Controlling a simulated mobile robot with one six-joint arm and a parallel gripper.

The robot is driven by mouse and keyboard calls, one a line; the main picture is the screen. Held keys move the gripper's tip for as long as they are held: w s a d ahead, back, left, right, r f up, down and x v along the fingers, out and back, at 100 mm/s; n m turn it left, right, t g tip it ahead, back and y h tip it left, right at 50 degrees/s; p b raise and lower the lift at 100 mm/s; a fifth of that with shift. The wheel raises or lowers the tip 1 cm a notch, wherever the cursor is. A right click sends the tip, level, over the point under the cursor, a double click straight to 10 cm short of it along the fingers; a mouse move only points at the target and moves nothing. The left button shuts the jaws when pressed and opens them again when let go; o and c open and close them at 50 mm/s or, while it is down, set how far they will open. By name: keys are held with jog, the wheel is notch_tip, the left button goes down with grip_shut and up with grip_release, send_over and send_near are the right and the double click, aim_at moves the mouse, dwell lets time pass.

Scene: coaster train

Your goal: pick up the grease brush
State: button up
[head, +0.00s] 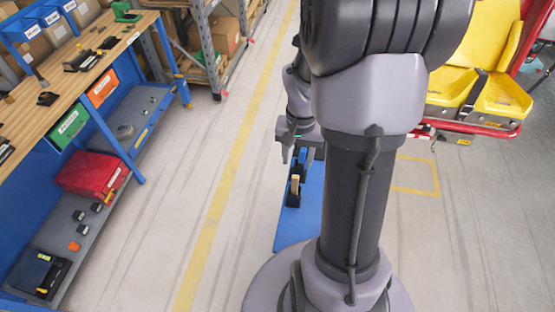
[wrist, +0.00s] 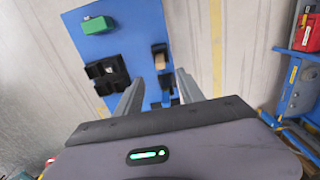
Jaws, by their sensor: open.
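My gripper (head: 297,154) is open above a blue mat (head: 295,230) on the floor, partly hidden behind my arm. In the wrist view its two fingers (wrist: 158,84) stand apart with nothing held between them. A black item with a tan block-like part (wrist: 160,61) lies on the mat just beyond the fingertips; it also shows below the gripper in the head view (head: 295,187). I cannot tell whether this is the grease brush. A black object (wrist: 106,73) and a green block (wrist: 97,25) also lie on the mat, left of the fingers in the wrist view.
A wooden workbench (head: 112,48) with tools stands at the left, with a red box (head: 90,173) on its lower shelf. Yellow coaster seats (head: 480,85) stand at the right. Storage shelving (head: 205,45) is behind. The floor between bench and mat is clear.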

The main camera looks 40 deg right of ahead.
aim_at(295, 183)
notch_tip(295, 183, down, 13)
jog(key=b, duration=0.3)
jog(key=shift+f, duration=0.15)
grip_shut()
